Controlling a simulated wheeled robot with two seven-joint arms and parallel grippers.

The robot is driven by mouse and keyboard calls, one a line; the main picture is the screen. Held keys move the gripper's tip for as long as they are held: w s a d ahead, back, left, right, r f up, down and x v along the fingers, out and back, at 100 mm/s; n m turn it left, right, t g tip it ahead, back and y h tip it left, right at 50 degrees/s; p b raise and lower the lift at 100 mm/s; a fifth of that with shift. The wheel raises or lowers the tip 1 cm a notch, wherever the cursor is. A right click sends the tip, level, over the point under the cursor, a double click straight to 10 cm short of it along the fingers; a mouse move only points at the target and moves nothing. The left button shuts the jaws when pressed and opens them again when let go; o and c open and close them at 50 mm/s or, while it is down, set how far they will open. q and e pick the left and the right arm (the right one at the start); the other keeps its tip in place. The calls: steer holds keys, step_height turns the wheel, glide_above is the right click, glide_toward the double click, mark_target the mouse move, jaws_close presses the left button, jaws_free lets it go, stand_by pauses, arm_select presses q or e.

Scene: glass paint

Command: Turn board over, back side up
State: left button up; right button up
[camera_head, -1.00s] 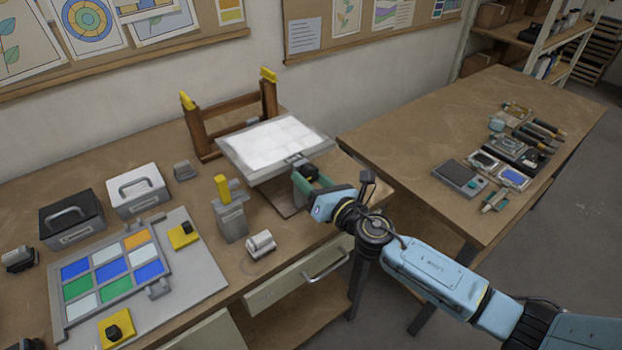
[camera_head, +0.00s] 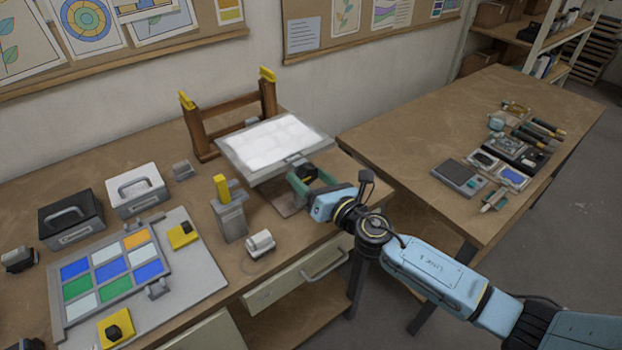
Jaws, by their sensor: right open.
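A light board (camera_head: 317,152) with a grey frame and a white, faintly gridded upper face is at the wooden stand. It is roughly flat, raised above the bench, and its near edge has a small grey handle (camera_head: 293,157). My right gripper (camera_head: 297,187) has green fingers and is open just below and in front of that near edge. It looks apart from the handle, though the board's edge hides part of this. A second framed panel (camera_head: 109,275) with blue, green, orange and white panes lies on a grey plate at the left. My left gripper is not in view.
The stand's wooden posts (camera_head: 197,130) have yellow tops. A grey holder with a yellow top (camera_head: 231,215) and a small grey roller-like block (camera_head: 260,243) stand left of my gripper. Two handled boxes sit at left. The right table (camera_head: 420,130) holds tools; its left half is clear.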

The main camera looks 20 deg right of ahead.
steer(key=shift+s, duration=0.1)
steer(key=b+v, duration=0.2)
steer(key=v, duration=1.1)
steer(key=shift+s, duration=0.1)
